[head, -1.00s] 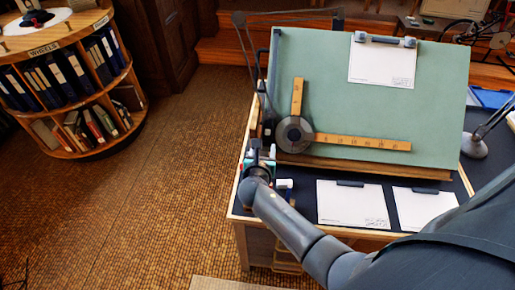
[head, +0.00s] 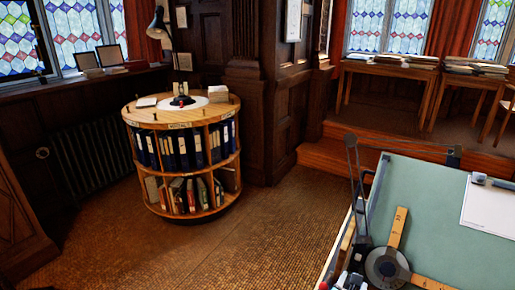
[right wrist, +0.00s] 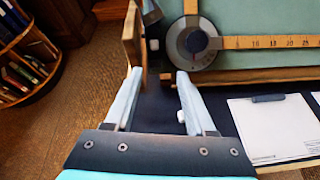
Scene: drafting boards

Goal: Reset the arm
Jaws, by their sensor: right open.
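My right gripper (right wrist: 159,74) shows in the right wrist view with its two pale fingers spread and nothing between them. It is over the dark desk top (right wrist: 222,92) by the left edge of the drafting desk. The round head (right wrist: 193,43) of the drafting machine and its wooden rulers (right wrist: 265,42) are just beyond it, to the right. The head view shows the tilted green drafting board (head: 440,215) at the lower right. My left gripper is in neither current view.
Tables with papers (head: 390,70) stand on a raised step at the back. Floor (head: 270,235) between bookcase and desk is clear. A sheet (right wrist: 270,125) lies on the desk.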

